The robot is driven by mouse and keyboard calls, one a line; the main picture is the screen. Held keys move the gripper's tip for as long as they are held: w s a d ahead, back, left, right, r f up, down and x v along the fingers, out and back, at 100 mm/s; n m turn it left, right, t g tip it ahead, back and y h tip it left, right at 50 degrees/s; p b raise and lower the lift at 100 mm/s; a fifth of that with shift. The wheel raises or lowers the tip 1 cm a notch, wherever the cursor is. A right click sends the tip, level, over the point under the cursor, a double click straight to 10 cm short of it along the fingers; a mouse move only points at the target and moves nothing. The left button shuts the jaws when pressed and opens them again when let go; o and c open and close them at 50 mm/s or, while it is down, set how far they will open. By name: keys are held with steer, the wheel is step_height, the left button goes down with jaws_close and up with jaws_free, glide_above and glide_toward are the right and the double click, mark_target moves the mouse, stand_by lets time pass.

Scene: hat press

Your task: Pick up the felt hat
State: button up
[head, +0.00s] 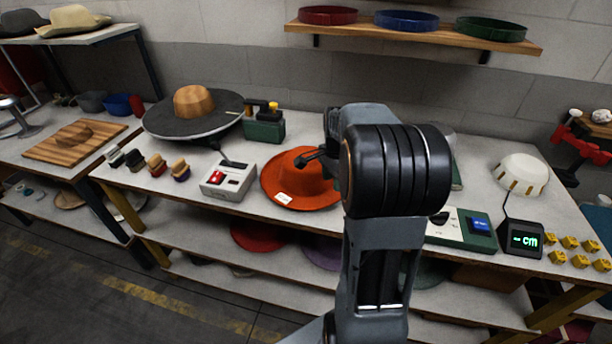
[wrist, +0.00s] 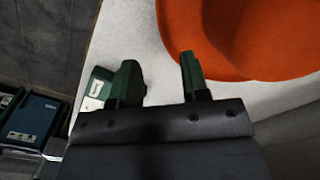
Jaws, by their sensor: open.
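The felt hat (head: 298,182) is orange with a wide brim and a small white tag on its front brim. It lies on the light workbench in the head view, left of my arm. In the wrist view the orange hat (wrist: 240,35) fills the top right. My gripper (wrist: 158,78) is open and empty there, its two dark green fingers apart. The right finger's tip is beside the brim's edge; I cannot tell whether it touches. In the head view my arm hides part of the bench and most of the gripper.
A grey and red control box (head: 228,180) stands just left of the hat. A round dark press plate with a wooden hat block (head: 193,101) is further left. A green device (head: 462,229), a cm display (head: 522,239) and yellow blocks are on the right. A shelf (head: 420,38) hangs above.

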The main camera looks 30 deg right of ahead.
glide_above(332, 202)
steer(key=f, duration=0.5)
steer(key=shift+s+a, duration=0.2)
steer(key=shift+w+d+f, duration=0.1)
steer(key=shift+f, duration=1.05)
steer(key=shift+w+f, duration=0.1)
steer(key=shift+f, duration=1.05)
jaws_close()
